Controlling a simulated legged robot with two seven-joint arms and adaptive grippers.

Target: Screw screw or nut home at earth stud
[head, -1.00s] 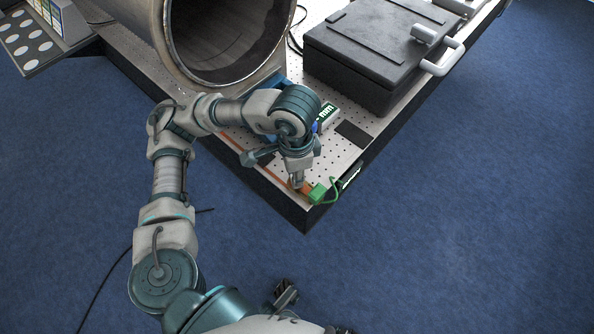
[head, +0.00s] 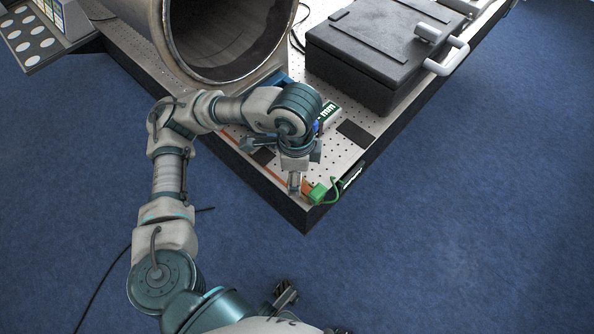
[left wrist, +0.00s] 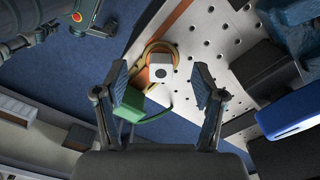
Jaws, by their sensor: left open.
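My left gripper (left wrist: 162,88) is open and empty. In the left wrist view its two dark fingers stand wide apart on either side of a pale square block (left wrist: 160,72) with a dark round centre. The block sits by an orange copper-coloured strip (left wrist: 146,66) near the table corner and looks apart from both fingers. I cannot make out a separate nut or thread. In the head view my left gripper (head: 292,172) is over this corner and hides part of it. A green block (head: 318,194) lies just right of it, also seen under the left finger (left wrist: 138,107). My right gripper is not clearly seen.
The perforated table (head: 374,122) ends in a corner close to the gripper. A large metal pipe (head: 165,45) and a black case (head: 375,55) stand behind. A green cable (head: 336,184) runs from the green block. A blue object (left wrist: 295,112) lies right of the fingers.

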